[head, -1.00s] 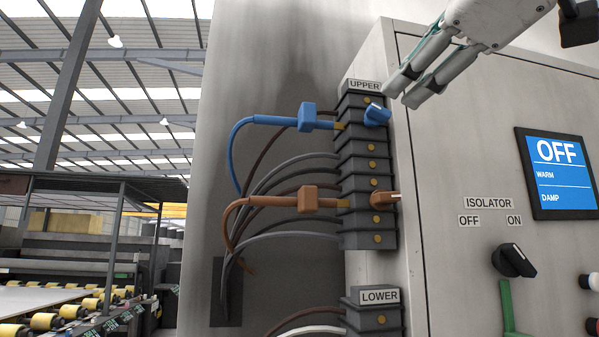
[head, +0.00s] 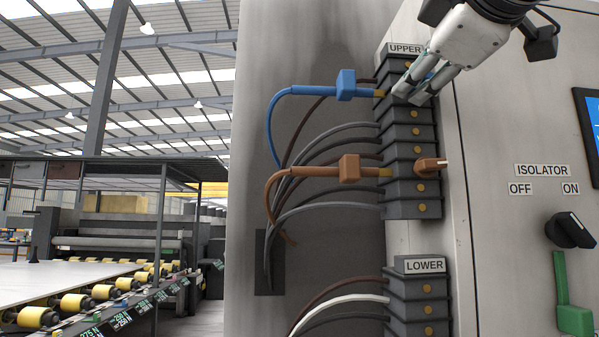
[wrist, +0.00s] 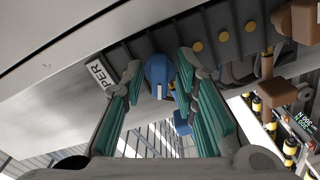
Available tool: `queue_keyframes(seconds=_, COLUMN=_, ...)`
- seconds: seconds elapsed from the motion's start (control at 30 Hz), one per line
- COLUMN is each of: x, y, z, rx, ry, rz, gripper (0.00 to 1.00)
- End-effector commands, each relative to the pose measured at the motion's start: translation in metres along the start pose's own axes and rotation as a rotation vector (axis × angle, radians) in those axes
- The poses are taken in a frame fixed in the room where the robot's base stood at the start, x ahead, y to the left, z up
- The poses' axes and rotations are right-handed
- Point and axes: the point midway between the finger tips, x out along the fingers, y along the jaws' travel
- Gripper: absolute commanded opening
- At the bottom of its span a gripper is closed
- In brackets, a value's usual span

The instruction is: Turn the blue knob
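The blue knob (wrist: 158,72) is on the upper terminal block (head: 412,208). In the wrist view it sits between the two fingers of my gripper (head: 411,94), with a small gap showing on each side. My gripper is open, its fingertips near the top of the block just under the UPPER label. A white mark shows on the knob's face in the wrist view.
A blue plug (head: 346,85) with a blue cable enters the block's left side. An orange plug (head: 349,168) and orange knob (head: 426,165) are lower. The LOWER block (head: 418,310) is beneath. An isolator switch (head: 570,231) is on the cabinet at right.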

Motion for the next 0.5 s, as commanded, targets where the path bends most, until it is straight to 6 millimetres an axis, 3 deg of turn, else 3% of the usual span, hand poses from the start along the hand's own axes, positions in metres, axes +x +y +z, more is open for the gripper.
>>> queue_keyframes(seconds=0.03, x=-0.0001, y=0.0000, z=0.0000, rx=0.000, ry=0.000, rz=0.000, gripper=0.10)
queue_keyframes(seconds=0.1, x=-0.0001, y=0.0000, z=0.0001, rx=0.000, ry=0.000, rz=0.000, gripper=0.00)
queue_keyframes(seconds=0.5, x=-0.0001, y=-0.0003, z=0.0003, rx=0.054, ry=0.000, rz=-0.001, gripper=0.00)
